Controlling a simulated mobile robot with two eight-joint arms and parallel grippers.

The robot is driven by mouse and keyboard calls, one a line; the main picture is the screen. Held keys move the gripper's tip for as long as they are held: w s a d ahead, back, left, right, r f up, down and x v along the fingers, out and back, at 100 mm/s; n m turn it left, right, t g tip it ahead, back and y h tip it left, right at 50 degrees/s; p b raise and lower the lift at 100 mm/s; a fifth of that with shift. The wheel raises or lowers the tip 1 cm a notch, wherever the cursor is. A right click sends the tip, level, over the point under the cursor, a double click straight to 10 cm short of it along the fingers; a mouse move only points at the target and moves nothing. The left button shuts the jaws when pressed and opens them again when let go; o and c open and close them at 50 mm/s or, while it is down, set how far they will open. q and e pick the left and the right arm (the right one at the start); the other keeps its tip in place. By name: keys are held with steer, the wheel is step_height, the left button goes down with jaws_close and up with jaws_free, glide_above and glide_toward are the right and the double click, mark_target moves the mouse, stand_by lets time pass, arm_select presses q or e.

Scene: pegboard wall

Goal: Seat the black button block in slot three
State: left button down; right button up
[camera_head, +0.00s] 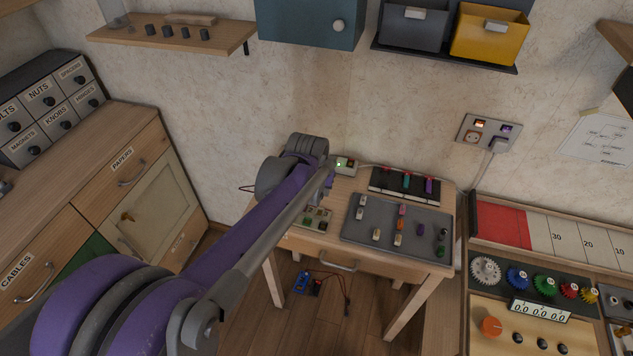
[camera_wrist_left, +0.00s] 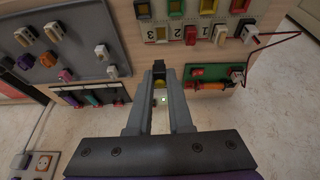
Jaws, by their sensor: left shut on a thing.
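My left gripper (camera_wrist_left: 159,82) points toward the small table in the left wrist view, its two grey fingers closed on a small dark block (camera_wrist_left: 158,66). The block is mostly hidden between the fingertips; I take it for the black button block. The pale slot board (camera_wrist_left: 205,44), with printed numbers and several coloured blocks, is just beyond and right of the fingertips. In the head view the slot board (camera_head: 313,217) lies at the table's left side, partly behind my left arm, which also hides the fingertips and the held block. My right gripper is not in view.
A grey tray (camera_head: 378,236) with several coloured blocks lies right of the slot board. A black rack (camera_head: 386,195) with coloured parts stands behind it. A small board with a green light (camera_head: 346,166) sits at the back left. A drawer cabinet (camera_head: 120,180) stands at left.

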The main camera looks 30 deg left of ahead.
mark_target(321, 210)
arm_select(q)
steer(key=shift+s+a, duration=0.15)
steer(key=shift+a, duration=0.05)
steer(key=shift+f, duration=0.15)
steer(key=shift+d+f+b, duration=0.1)
steer(key=shift+f+b, duration=0.6)
steer(key=shift+f, duration=0.15)
step_height(321, 210, down, 4)
steer(key=shift+r+b, duration=0.25)
steer(key=shift+b, duration=1)
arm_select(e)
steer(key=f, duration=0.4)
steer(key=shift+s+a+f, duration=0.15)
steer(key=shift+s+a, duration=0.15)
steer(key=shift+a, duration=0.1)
arm_select(q)
steer(key=shift+f+b, duration=0.55)
steer(key=shift+f, duration=0.3)
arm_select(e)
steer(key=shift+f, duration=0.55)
arm_select(q)
steer(key=c, duration=0.8)
jaws_free()
steer(key=shift+o, duration=0.2)
